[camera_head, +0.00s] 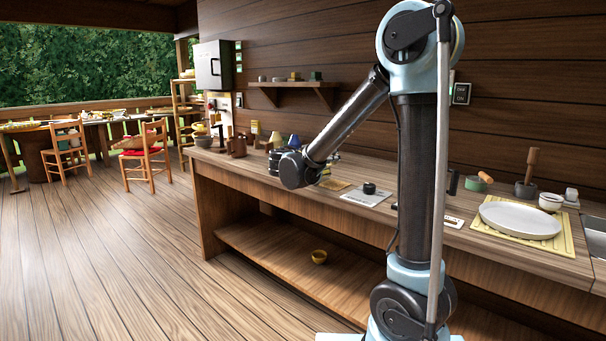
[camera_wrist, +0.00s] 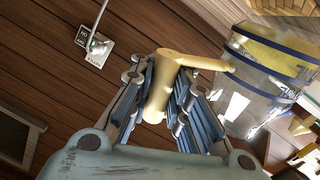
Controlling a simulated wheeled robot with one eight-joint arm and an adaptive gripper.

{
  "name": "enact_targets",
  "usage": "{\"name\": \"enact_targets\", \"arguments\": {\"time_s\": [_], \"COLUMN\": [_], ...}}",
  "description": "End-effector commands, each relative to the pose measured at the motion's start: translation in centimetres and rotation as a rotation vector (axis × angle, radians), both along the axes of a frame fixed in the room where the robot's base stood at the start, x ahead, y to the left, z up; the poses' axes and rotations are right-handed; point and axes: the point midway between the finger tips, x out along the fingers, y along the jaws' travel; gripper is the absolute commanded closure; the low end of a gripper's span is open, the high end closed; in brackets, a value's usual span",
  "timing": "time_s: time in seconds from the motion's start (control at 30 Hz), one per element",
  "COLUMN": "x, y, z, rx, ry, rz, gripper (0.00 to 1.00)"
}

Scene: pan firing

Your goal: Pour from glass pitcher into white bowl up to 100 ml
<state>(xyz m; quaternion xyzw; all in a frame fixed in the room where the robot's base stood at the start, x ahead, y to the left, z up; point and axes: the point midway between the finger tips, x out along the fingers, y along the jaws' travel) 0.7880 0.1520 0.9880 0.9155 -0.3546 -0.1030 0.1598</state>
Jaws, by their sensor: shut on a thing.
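In the wrist view, my gripper (camera_wrist: 166,88) is shut on the pale yellow handle of the glass pitcher (camera_wrist: 265,75). The pitcher's clear body has blue bands and stands out to the right of the fingers, tilted in the picture. Its base is partly out of frame, and I cannot tell the liquid level. In the head view, my gripper and the pitcher are not clearly seen beyond my forearm. A small white bowl (camera_head: 550,202) sits at the right end of the counter, beside a mortar; I cannot tell whether it is the task's bowl.
The wooden counter (camera_head: 460,236) holds a large white plate (camera_head: 520,219) on a yellow mat, a mortar with pestle (camera_head: 527,178) and a dark item on a pale board (camera_head: 367,194). Several bottles and jars crowd the left end.

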Motion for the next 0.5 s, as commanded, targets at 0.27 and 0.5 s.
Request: {"name": "enact_targets", "arguments": {"time_s": [0.27, 0.5], "x": [0.57, 1.05], "y": [0.25, 0.54], "z": [-0.09, -0.21], "rx": [0.0, 0.0], "ry": [-0.001, -0.001], "rz": [-0.001, -0.002], "gripper": [1.0, 1.0]}}
